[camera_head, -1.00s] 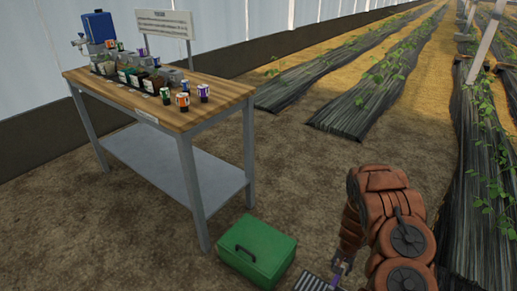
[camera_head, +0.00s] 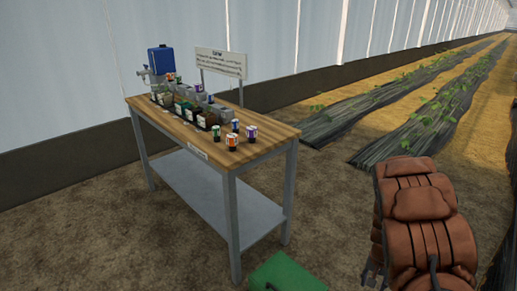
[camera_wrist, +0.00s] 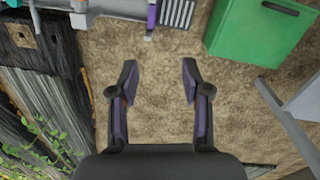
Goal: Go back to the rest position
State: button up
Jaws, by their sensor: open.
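My gripper (camera_wrist: 158,84) is open and empty in the wrist view, its two dark fingers with purple pads spread over bare brown soil. In the head view my brown padded arm stands at the lower right, and the gripper's fingers are mostly hidden or too small to make out there. Nothing lies between the fingers.
A wooden-topped table (camera_head: 262,146) holds several bottles, small labelled jars and a blue device (camera_head: 160,60). A sign (camera_head: 221,62) stands behind it. A green box (camera_head: 288,272) sits on the ground by the table; it also shows in the wrist view (camera_wrist: 245,32). Black-covered plant rows (camera_head: 400,147) lie beyond.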

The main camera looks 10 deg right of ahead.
jog(key=s+a+r+n+p, duration=0.1)
jog(key=s+a+r+p, duration=0.3)
jog(key=r, duration=0.6)
jog(key=s+a+r+n+p, duration=0.1)
jog(key=a+r+p, duration=0.1)
jog(key=a+r, duration=0.65)
jog(key=s+a+r+n+p, duration=0.2)
jog(key=a+r+p, duration=0.15)
jog(key=r, duration=0.75)
jog(key=s+a+r+n+p, duration=0.2)
jog(key=s+a+r+p, duration=0.2)
jog(key=s+r, duration=0.4)
jog(key=s+a+r+n+g+p, duration=0.1)
jog(key=s+a+r+n+p, duration=0.1)
jog(key=s+a+r+p, duration=0.2)
jog(key=s+a+r, duration=0.2)
jog(key=s+r, duration=0.2)
jog(key=s, duration=0.2)
jog(key=shift+s+a+n, duration=0.15)
jog(key=shift+a+n, duration=0.15)
jog(key=shift+a, duration=0.05)
